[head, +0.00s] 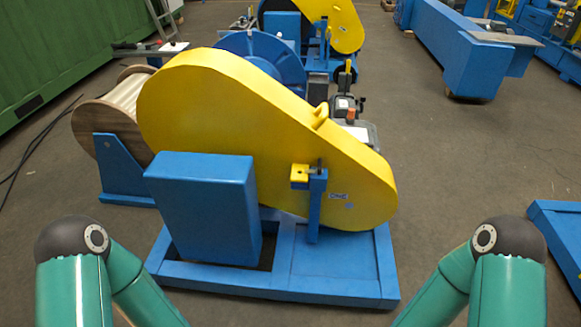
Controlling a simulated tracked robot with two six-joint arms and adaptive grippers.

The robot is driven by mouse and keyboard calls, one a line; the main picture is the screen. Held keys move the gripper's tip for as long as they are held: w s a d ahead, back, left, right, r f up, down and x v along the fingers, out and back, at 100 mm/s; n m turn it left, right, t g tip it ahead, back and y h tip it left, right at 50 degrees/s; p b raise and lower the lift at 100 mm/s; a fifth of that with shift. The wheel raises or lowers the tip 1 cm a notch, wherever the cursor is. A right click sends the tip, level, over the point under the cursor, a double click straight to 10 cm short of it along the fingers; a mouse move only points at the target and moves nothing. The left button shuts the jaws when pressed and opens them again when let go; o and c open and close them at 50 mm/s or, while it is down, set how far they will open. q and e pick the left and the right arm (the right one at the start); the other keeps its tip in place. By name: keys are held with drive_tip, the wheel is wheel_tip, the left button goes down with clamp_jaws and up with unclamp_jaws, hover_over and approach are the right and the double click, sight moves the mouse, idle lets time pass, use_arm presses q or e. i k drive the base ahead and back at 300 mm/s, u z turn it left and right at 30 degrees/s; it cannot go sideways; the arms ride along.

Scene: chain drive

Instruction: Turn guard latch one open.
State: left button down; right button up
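A large yellow chain guard (235,115) covers the drive on a blue base frame. A small yellow block with a dark pin, which looks like a guard latch (301,173), sits on top of a blue post (315,208) at the guard's front face. The latch is too small to tell its exact position. A yellow handle (320,116) stands on the guard's upper edge. My two green arms show at the lower left and lower right, well apart from the guard. Neither gripper is in the picture.
A blue box (205,207) stands in front of the guard on the base frame (343,263). A wooden cable reel (115,112) is behind at left. A blue frame (560,235) lies at the right edge. The floor between it and the base is clear.

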sight(320, 166)
drive_tip(key=z, duration=0.15)
drive_tip(key=i, duration=0.9)
drive_tip(key=u, duration=0.2)
drive_tip(key=k, duration=0.75)
drive_tip(key=z, duration=0.3)
drive_tip(key=i, duration=0.75)
drive_tip(key=u, duration=0.4)
